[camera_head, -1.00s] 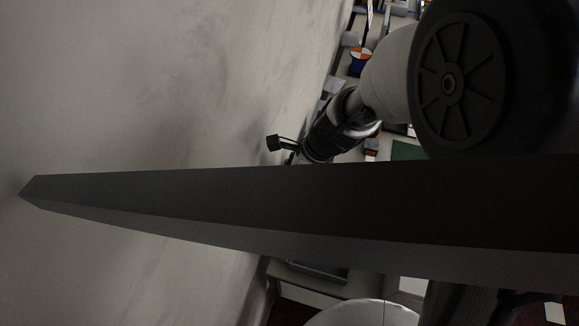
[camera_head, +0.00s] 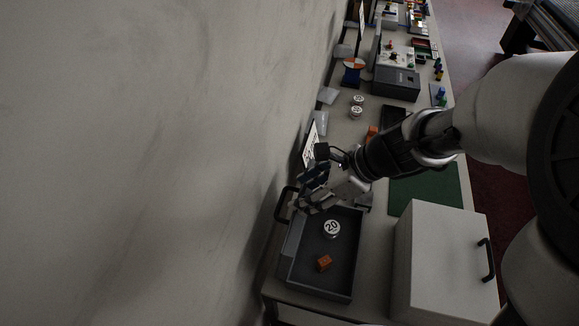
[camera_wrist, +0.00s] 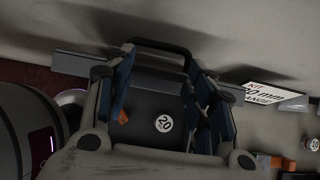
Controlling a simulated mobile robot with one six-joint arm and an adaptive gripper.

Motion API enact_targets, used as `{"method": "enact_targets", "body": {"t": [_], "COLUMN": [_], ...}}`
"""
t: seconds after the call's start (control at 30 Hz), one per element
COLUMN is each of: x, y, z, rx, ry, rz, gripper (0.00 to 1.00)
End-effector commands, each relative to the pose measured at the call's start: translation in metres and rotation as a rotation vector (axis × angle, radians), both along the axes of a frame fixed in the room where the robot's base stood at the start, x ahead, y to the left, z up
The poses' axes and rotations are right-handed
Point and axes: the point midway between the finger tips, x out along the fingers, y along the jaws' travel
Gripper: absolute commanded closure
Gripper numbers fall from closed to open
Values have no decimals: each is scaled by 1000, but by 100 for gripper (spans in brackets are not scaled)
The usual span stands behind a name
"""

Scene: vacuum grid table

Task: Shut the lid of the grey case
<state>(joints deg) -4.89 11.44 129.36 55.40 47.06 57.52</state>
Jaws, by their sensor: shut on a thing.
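A light grey box (camera_head: 445,262), perhaps the grey case, stands at lower right in the head view. Its broad upper face looks closed and has a black handle (camera_head: 487,259) at the right. Left of it is an open dark grey tray (camera_head: 347,277) with a "20" disc (camera_head: 331,228) and an orange block (camera_head: 323,263) inside. My gripper (camera_head: 312,204) is at the tray's far end, beside its black handle (camera_head: 284,204). In the wrist view my fingers (camera_wrist: 166,82) flank the tray near this handle (camera_wrist: 160,46). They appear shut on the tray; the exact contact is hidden.
A plain wall lies close along the left. A green mat (camera_head: 430,187) lies beyond the light box. Further along the table are two white discs, a dark grey box (camera_head: 396,83) and several small items. Red floor shows at right.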

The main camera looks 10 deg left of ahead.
Motion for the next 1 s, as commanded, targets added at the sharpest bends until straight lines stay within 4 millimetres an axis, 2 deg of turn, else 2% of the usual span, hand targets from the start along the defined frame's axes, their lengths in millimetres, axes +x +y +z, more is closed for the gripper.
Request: {"method": "enact_targets", "body": {"t": [0.03, 0.27, 0.57, 0.8, 1.0], "x": [-2, -5, -10, -13, -14], "y": [-12, -57, -109, -138, -153], "z": [-10, -20, -45, -68, -86], "rx": [45, 260, 543, 527, 525], "ry": [3, -10, -30, -33, -34], "rz": [-7, -8, -4, 5, 8], "gripper": [93, 93, 93, 93, 93]}}
